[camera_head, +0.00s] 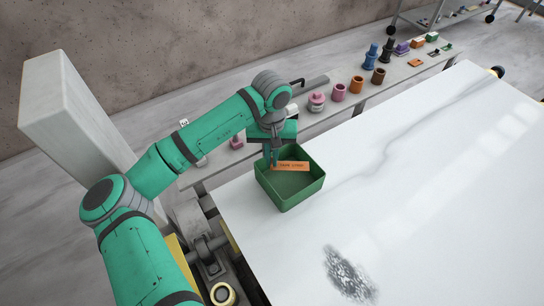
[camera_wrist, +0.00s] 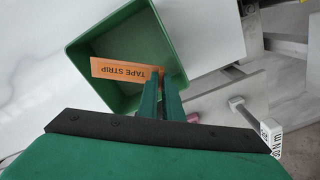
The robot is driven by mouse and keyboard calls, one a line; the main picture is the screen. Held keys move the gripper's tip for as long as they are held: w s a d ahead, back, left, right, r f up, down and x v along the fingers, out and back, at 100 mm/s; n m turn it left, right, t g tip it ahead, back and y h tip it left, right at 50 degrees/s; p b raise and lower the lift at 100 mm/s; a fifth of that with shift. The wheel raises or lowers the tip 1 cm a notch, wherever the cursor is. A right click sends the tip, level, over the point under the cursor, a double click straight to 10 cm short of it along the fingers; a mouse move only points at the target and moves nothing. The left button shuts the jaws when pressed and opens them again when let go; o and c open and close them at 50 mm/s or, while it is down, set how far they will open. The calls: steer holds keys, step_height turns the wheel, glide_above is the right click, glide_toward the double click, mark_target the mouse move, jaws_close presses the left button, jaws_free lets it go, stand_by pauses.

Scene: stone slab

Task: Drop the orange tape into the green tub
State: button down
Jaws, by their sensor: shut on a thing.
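The orange tape (camera_head: 291,166) is a flat orange strip with dark lettering. It also shows in the wrist view (camera_wrist: 120,69), where the lettering reads "TAPE STRIP" upside down. My gripper (camera_head: 272,164) is shut on one end of the strip, and the rest sticks out sideways. The green tub (camera_head: 307,188) is a square open box standing on the white slab. In the wrist view the tub (camera_wrist: 75,62) lies behind the strip, and the strip overlaps its opening. The visible tub floor looks empty. The exact height of the strip against the rim is hard to tell.
The white stone slab (camera_head: 420,170) is wide and mostly clear, with a dark speckled patch (camera_head: 348,275) near the front. A bench behind it holds several small things, including pink pots (camera_head: 317,102), brown and orange cups (camera_head: 357,85) and blue bottles (camera_head: 371,55).

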steer(key=c, duration=1.9)
jaws_free()
steer(key=shift+o, duration=0.2)
